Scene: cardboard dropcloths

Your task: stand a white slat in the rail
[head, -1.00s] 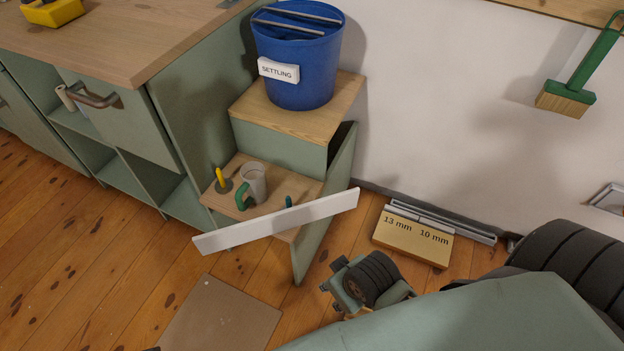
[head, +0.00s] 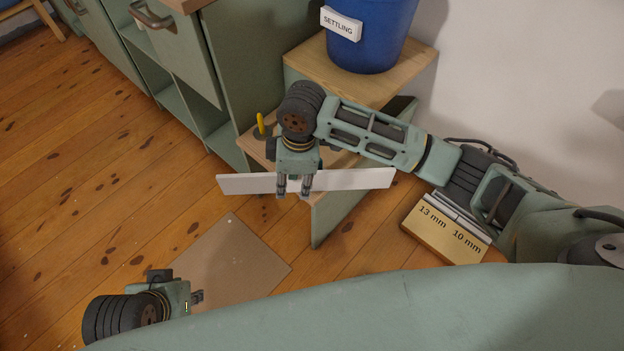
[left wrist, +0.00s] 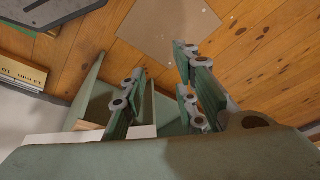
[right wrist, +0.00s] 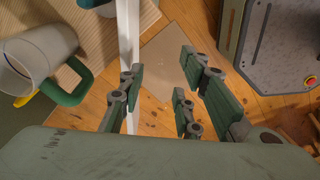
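The white slat (head: 355,179) lies across the low wooden step, its ends overhanging on both sides. My right gripper (head: 293,193) is over the slat's middle, pointing down. In the right wrist view its fingers (right wrist: 165,95) are apart, and the slat (right wrist: 129,30) runs by the left finger, not gripped. The grey rail (head: 452,210) is on the floor by the wall, behind a wooden block (head: 440,232) marked 13 mm and 10 mm. My right arm partly hides the rail. My left gripper (head: 198,297) is low at left; its fingers (left wrist: 163,90) are apart and empty.
A mug with a green handle (right wrist: 35,60) is close to my right gripper. A yellow-handled thing (head: 261,126) stands on the step. A blue bucket (head: 372,35) labelled SETTLING is on the higher step. A flat brown sheet (head: 235,262) lies on the floor.

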